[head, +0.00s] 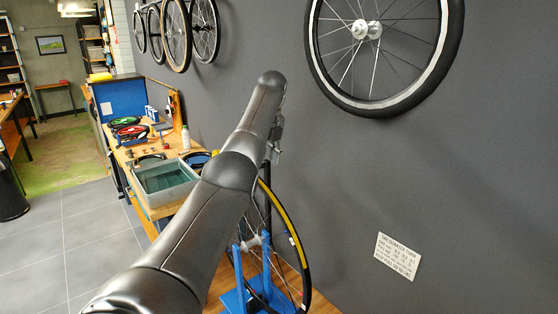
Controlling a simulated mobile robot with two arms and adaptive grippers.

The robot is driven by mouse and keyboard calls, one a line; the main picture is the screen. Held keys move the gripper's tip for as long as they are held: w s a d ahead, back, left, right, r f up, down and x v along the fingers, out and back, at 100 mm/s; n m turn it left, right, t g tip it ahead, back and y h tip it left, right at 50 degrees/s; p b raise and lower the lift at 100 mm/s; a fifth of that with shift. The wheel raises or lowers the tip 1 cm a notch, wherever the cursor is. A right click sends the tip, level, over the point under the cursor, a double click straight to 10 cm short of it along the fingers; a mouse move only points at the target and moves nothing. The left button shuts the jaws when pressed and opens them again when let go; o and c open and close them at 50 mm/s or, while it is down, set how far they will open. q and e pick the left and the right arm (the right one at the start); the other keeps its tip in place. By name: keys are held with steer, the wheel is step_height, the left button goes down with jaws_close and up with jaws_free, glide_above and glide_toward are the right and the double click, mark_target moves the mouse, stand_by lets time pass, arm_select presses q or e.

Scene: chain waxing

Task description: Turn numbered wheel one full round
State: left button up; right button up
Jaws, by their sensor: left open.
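A spoked wheel (301,258) with a black tyre and a yellow stretch along its rim stands upright in a blue stand (240,296) at the bottom middle. Small pale marks show on its rim, too small to read as numbers. My left arm crosses in front and hides the wheel's left and upper parts. My left gripper (274,150) hangs from the arm's far end, above the wheel and close to the wall in the picture. It is open, partly hidden by the arm, and I see nothing in it. My right gripper is not in view.
A workbench (152,214) behind the stand bears a grey tub (166,184), a blue board (120,98) and a bottle (185,138). The grey wall holds a sign (397,256) and hung wheels (448,62). Tiled floor (60,240) at left is clear.

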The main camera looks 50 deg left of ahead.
arm_select(q)
steer(key=shift+w, duration=0.2)
steer(key=f, duration=0.1)
steer(key=s+f, duration=0.1)
steer(key=a+f, duration=0.1)
steer(key=f, duration=0.1)
steer(key=shift+s, duration=0.15)
steer(key=x, duration=0.3)
steer(key=w+x, duration=0.1)
steer(key=x, duration=0.1)
steer(key=shift+a+f, duration=0.1)
steer(key=shift+s, duration=0.4)
steer(key=shift+c, duration=0.3)
steer(key=c, duration=1)
jaws_close()
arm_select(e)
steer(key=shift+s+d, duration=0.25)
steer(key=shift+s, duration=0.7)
